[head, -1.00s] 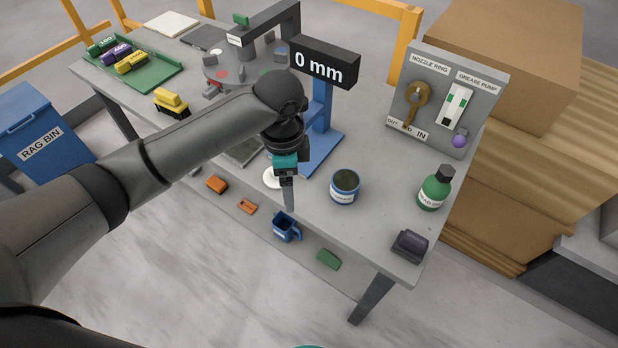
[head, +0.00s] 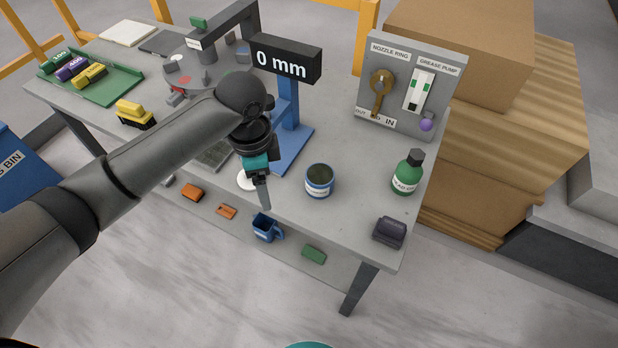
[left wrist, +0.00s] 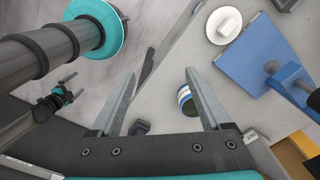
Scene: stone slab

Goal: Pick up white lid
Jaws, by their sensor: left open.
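The white lid (head: 246,180) lies on the grey table, left of the tin (head: 319,182) and partly hidden behind my left gripper (head: 265,205) in the head view. In the left wrist view the white lid (left wrist: 223,25) lies whole at the upper right, with a raised bar across its top, beside the blue stand base (left wrist: 252,55). My left gripper (left wrist: 160,73) has its fingers spread with nothing between them. It is above the table's front edge, apart from the lid. A small two-fingered gripper, seemingly my right gripper (left wrist: 72,86), shows at the left of the wrist view with its fingers apart.
The blue stand with the "0 mm" display (head: 285,59) rises behind the lid. A green bottle (head: 408,174) and a dark object (head: 389,232) stand to the right. A blue mug (head: 265,227) is on the lower shelf. The tabletop between tin and bottle is clear.

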